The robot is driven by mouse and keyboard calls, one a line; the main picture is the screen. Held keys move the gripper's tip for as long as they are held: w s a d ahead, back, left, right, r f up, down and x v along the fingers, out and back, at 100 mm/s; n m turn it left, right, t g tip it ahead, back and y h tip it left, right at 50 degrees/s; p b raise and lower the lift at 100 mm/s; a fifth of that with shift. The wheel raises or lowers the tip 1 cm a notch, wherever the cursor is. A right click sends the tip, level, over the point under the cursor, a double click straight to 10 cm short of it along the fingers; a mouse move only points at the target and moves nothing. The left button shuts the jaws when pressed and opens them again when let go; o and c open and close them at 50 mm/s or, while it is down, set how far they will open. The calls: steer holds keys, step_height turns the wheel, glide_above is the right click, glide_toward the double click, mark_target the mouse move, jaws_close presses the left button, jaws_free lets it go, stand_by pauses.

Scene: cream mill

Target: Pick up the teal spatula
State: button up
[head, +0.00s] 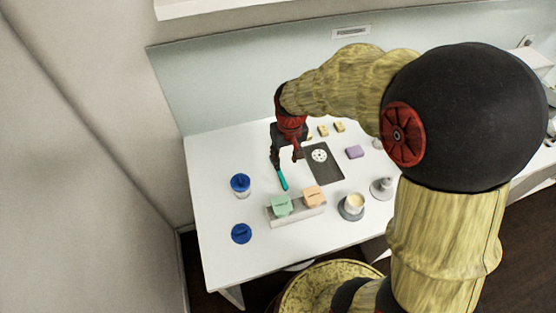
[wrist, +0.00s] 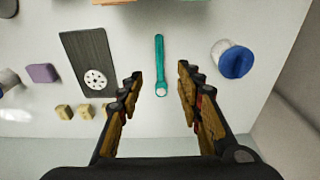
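The teal spatula (head: 283,180) lies on the white table, left of the dark grey board. In the wrist view the spatula (wrist: 160,62) lies lengthwise, with a pale round end toward me. My gripper (head: 286,165) is above the table close to the spatula. In the wrist view my gripper (wrist: 156,80) has its two fingers wide apart, with the spatula's near end showing between them. Nothing is held. In the head view part of the spatula is hidden behind my gripper.
The dark board (head: 327,172) bears a white disc with holes. A blue-lidded jar (head: 240,184) and a blue disc (head: 241,233) stand at left. A grey rack (head: 296,217) holds green and orange blocks. A purple block (head: 354,152) and small yellow blocks (head: 339,127) lie farther back.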

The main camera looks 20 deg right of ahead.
steer(key=g+p, duration=0.1)
steer(key=p, duration=0.2)
glide_above(282, 177)
steer(key=s, duration=0.1)
steer(key=f, duration=0.8)
steer(key=shift+s+f, duration=0.2)
steer(key=shift+f, duration=0.2)
steer(key=shift+w+f, duration=0.2)
steer(key=shift+f, duration=0.75)
steer(key=shift+w+f, duration=0.25)
steer(key=shift+f, duration=0.65)
steer(key=shift+w+f, duration=0.2)
steer(key=shift+f, duration=0.75)
steer(key=shift+c, duration=0.6)
steer(key=c, duration=0.8)
jaws_close()
